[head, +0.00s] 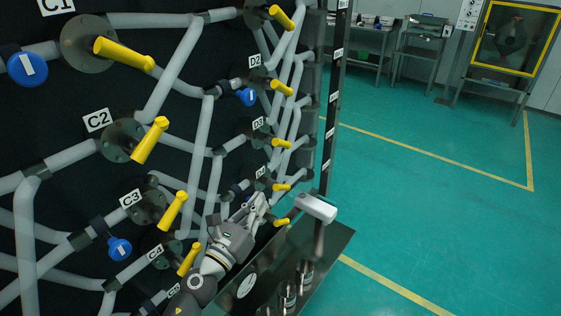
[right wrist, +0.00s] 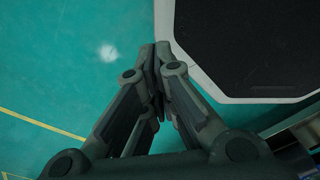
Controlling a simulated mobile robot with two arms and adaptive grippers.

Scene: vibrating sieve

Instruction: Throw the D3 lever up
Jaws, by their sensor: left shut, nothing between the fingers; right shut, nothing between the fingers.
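The D3 lever (head: 281,143) is a yellow handle just right of and below the D3 label (head: 258,123) on the black pipe panel. It points right and slightly downward from its dark round mount. My left gripper (head: 258,202) is shut and empty in front of the panel's lower right part. In the picture it lies below the D3 lever and near the D4 lever (head: 282,187), apart from D3. My right gripper (right wrist: 155,55) shows only in the right wrist view, shut and empty above the green floor.
The D2 lever (head: 282,88) is above D3. Yellow C levers, such as C2 (head: 150,140), and grey pipes crowd the panel to the left. A dark post (head: 334,100) borders its right side. In the right wrist view, a dark pale-rimmed surface (right wrist: 250,45) lies beside the right gripper.

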